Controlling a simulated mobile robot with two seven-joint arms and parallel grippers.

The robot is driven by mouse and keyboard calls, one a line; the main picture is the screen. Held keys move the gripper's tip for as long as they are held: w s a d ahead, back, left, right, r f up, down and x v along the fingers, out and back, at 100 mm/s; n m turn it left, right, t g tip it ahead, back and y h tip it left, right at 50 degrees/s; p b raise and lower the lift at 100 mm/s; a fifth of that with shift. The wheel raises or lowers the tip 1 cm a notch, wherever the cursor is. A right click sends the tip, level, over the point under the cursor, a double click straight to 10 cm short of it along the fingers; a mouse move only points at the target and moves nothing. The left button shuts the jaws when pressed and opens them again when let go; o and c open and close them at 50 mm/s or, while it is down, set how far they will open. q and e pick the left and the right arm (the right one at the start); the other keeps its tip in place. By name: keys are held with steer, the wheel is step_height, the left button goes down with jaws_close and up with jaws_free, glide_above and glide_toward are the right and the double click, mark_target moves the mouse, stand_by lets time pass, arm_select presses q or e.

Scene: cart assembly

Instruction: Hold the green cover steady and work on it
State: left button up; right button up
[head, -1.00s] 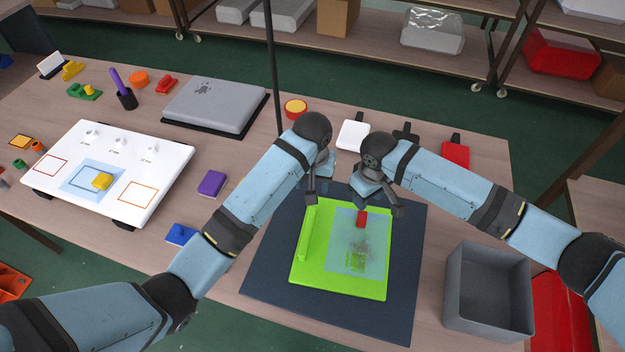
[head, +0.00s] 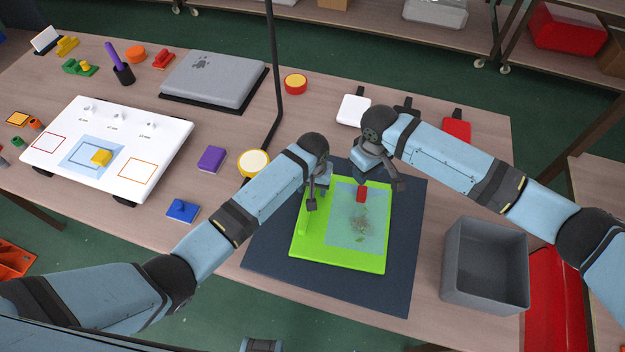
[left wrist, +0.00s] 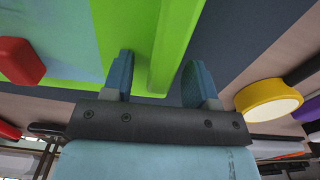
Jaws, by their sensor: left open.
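The bright green cover (head: 337,258) lies flat on a dark mat (head: 270,245). A raised green bar (head: 304,212) runs along its left side. A pale blue patch (head: 345,205) with a dark smudge covers much of its face. My left gripper (head: 317,196) is open at the bar's far end. In the left wrist view its fingers (left wrist: 160,65) stand on either side of the bar (left wrist: 172,48), with gaps. A small red block (head: 361,195) is at the patch's far edge, just below my right gripper (head: 376,182). I cannot tell whether that gripper holds it.
A grey open bin (head: 485,225) stands right of the mat. A yellow-rimmed white disc (head: 254,163) and a thin dark pole (head: 275,70) are near my left arm. A white board (head: 65,140) and purple block (head: 212,159) lie left.

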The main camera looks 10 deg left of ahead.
arm_select(q)
jaws_close()
steer(key=c, duration=0.8)
jaws_free()
steer(key=shift+c, duration=0.2)
jaws_close()
arm_select(e)
steer(key=shift+o, duration=0.2)
